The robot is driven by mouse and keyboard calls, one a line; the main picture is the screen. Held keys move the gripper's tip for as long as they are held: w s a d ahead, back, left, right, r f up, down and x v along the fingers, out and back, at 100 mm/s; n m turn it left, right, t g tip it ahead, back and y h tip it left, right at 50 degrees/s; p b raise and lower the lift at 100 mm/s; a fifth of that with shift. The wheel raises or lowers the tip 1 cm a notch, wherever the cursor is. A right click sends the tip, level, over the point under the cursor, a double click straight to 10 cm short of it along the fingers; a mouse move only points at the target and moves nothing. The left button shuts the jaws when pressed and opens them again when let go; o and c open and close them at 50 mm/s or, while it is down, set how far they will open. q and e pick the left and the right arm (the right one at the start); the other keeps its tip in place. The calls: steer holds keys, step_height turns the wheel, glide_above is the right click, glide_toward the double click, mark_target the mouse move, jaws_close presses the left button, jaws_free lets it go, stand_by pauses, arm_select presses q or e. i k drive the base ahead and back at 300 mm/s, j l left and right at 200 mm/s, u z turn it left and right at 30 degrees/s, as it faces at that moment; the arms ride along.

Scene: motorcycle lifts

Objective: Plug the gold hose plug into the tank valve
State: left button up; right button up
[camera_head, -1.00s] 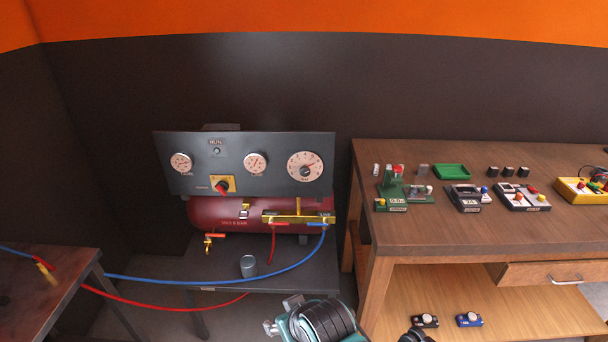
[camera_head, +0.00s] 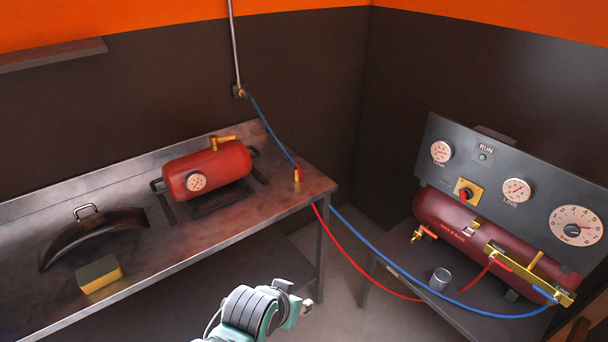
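The red tank (camera_head: 207,172) lies on the metal bench at the left. Its brass tank valve (camera_head: 214,145) is on top, with an orange lever. The gold hose plug (camera_head: 297,177) appears to be the small gold piece on the bench near its right corner, apart from the tank; red and blue hoses pass close to it. My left arm comes in at the bottom centre, its end (camera_head: 292,297) in front of the bench and away from plug and valve. Its fingers are too unclear to tell open from shut. My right gripper is out of view.
A dark curved part with a handle (camera_head: 95,232) and a yellow-grey sponge (camera_head: 100,274) are on the bench. A compressor (camera_head: 450,222) with a gauge panel (camera_head: 515,170) stands right. Red (camera_head: 350,255) and blue (camera_head: 390,262) hoses hang across the gap between.

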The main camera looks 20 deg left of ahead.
mark_target(214, 139)
steer(key=u, duration=1.3)
steer(key=i+l+u, duration=0.45)
steer(key=l, duration=0.15)
steer(key=i+l+u, duration=0.2)
steer(key=l, duration=0.15)
steer(key=i+l+u, duration=0.25)
steer(key=l, duration=0.15)
steer(key=l+u, duration=0.2)
steer(key=l, duration=0.2)
